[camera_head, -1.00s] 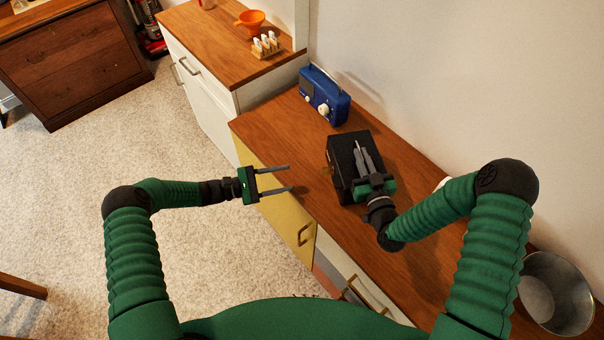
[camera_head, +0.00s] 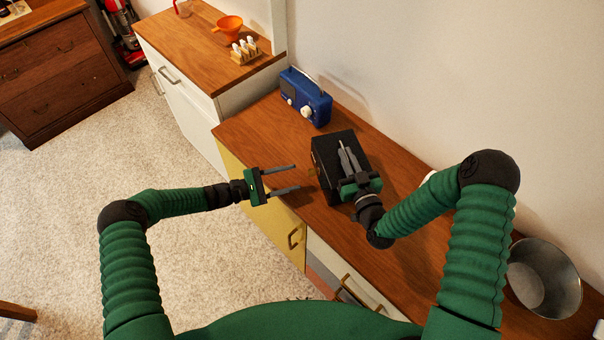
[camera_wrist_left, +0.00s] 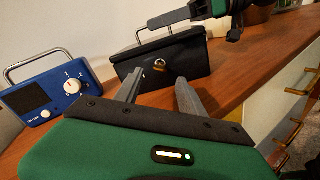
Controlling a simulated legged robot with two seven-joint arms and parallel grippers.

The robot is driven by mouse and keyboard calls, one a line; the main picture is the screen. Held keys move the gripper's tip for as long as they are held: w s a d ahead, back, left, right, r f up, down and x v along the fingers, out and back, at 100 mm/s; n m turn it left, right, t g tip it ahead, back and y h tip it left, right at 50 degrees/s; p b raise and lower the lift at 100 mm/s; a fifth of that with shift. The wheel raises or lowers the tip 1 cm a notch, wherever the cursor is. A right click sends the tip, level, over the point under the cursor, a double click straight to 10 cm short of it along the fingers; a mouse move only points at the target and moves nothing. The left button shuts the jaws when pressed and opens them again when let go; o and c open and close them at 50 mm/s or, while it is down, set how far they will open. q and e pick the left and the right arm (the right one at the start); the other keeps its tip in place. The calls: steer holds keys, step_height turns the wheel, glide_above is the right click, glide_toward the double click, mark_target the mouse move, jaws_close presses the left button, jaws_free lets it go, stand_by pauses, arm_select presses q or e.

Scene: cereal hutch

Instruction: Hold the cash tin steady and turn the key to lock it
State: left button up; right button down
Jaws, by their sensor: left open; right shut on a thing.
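The black cash tin (camera_head: 324,152) stands upright on the wooden counter. Its front, with a brass key (camera_wrist_left: 160,65) at the lock, faces my left gripper; the key also shows as a small brass spot in the head view (camera_head: 312,172). My right gripper (camera_head: 346,152) lies over the lid, shut on what appears to be the tin's handle (camera_wrist_left: 141,37), mostly hidden by the fingers. My left gripper (camera_head: 297,178) is open and empty, its fingers pointing at the tin's front, a short gap from the key. In the left wrist view the key sits ahead between the fingertips.
A blue radio (camera_head: 306,97) stands on the counter beyond the tin, close to the wall. A metal bowl (camera_head: 543,280) is at the right end. An orange funnel (camera_head: 228,28) and a toast rack (camera_head: 246,52) stand on the higher cabinet. The counter in front of the tin is clear.

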mark_target(312, 172)
arm_select(q)
steer(key=x, duration=0.5)
steer(key=shift+c, duration=0.5)
steer(key=shift+a, duration=0.1)
jaws_close()
